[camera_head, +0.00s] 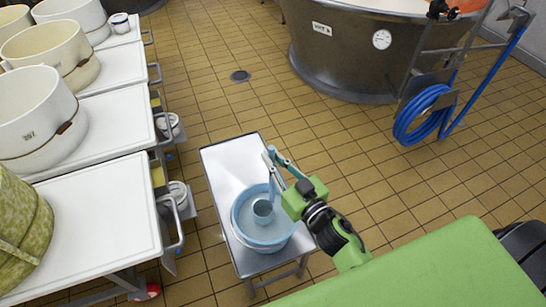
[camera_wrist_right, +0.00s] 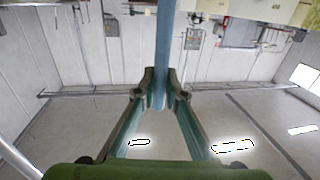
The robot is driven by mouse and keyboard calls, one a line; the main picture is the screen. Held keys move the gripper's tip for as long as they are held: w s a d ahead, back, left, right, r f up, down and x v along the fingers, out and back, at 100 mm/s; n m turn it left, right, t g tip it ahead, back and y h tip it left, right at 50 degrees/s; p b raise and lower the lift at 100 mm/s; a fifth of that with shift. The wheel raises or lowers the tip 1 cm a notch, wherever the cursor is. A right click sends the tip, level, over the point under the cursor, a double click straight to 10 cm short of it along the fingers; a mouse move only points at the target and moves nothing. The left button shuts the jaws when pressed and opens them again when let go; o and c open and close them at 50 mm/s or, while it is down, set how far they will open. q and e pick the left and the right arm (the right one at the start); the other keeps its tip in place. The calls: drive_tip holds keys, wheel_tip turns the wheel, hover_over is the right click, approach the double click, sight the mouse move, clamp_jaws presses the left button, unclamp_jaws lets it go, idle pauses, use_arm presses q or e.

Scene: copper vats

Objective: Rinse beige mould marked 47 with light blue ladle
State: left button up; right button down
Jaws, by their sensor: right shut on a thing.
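The light blue ladle (camera_head: 263,210) hangs with its cup within the outline of a blue basin (camera_head: 239,231). My right gripper (camera_head: 273,157) is shut on the upper part of its handle, which also runs between the fingers (camera_wrist_right: 160,95) in the right wrist view. I cannot tell whether the cup touches the liquid in the basin. Beige moulds stand on the white tables at the left: a near one (camera_head: 35,115), one behind it (camera_head: 50,50) and one farther back (camera_head: 75,12). Their markings are too small to read, so I cannot tell which is 47. My left gripper is out of view.
The basin stands on a small metal trolley (camera_head: 222,160). A green marbled mould (camera_head: 20,225) is on the nearest white table (camera_head: 105,215). A large copper vat (camera_head: 335,60) and a coiled blue hose (camera_head: 420,115) are beyond. Tiled floor right of the trolley is open.

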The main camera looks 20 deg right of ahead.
sight(273, 183)
drive_tip(key=shift+f+b, duration=4.1)
drive_tip(key=shift+f, duration=1.55)
wheel_tip(273, 183, up, 21)
drive_tip(key=p, duration=2.1)
drive_tip(key=shift+r, duration=0.1)
